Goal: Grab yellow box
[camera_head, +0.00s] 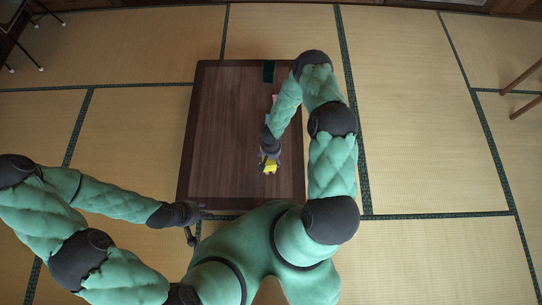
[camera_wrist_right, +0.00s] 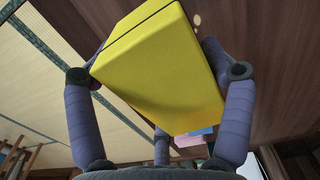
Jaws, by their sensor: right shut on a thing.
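The yellow box (camera_wrist_right: 165,65) fills the middle of the right wrist view, held between the fingers of my right gripper (camera_wrist_right: 158,90). In the head view the yellow box (camera_head: 268,167) shows small over the front right part of the dark wooden table (camera_head: 225,130), partly hidden by my right gripper (camera_head: 269,157). My right gripper is shut on it. I cannot tell whether the box touches the table. My left gripper (camera_head: 191,236) hangs near the table's front left corner, away from the box; its fingers are too small to read.
A dark green item (camera_head: 268,72) stands at the table's far edge. A pink item (camera_head: 275,99) lies nearer, partly hidden by my right arm; pink and blue items (camera_wrist_right: 190,138) show behind the box in the wrist view. The table's left half is clear. Tatami floor surrounds it.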

